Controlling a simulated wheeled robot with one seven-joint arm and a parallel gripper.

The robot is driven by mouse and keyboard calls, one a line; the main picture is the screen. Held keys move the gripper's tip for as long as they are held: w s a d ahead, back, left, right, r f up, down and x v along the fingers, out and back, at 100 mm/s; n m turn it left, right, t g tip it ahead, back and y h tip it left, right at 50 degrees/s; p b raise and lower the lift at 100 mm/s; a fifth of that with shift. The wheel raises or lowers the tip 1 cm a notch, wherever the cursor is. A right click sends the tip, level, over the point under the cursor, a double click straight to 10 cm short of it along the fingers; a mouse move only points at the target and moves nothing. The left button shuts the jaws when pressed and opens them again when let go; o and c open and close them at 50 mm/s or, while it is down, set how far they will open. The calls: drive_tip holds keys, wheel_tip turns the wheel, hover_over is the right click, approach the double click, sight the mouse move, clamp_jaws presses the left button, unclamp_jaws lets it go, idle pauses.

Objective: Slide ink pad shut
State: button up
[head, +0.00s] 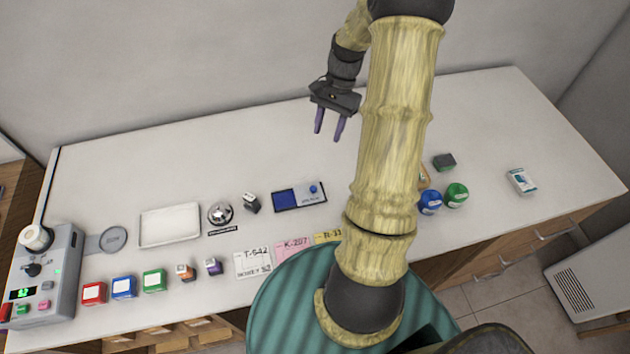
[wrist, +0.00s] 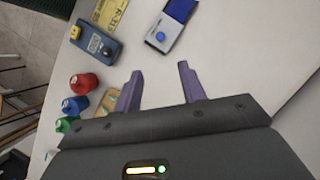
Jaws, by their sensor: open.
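The ink pad (head: 287,200) lies flat on the counter, right of the bell and small black stamp. Its left part is a bare dark blue pad. Its right part is a grey slider with a round blue knob (head: 313,189). In the wrist view the ink pad (wrist: 176,12) is at the top, partly cut off by the frame edge, with the knob (wrist: 160,37) nearer to me. My gripper (head: 330,128) is open and empty, above the counter, behind and apart from the ink pad. Its two purple fingers (wrist: 160,76) also show in the wrist view.
A bell (head: 220,213), a black stamp (head: 251,203) and a white tray (head: 170,226) stand to the left. Number cards (head: 252,262) lie in front. Blue (head: 430,202) and green (head: 456,195) bottles stand to the right. The counter behind the ink pad is clear.

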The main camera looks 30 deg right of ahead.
sight(313, 188)
drive_tip(key=p+x, duration=0.3)
drive_tip(key=x, duration=1.4)
drive_tip(key=shift+f+p, duration=0.2)
drive_tip(key=shift+p, duration=0.1)
clamp_jaws()
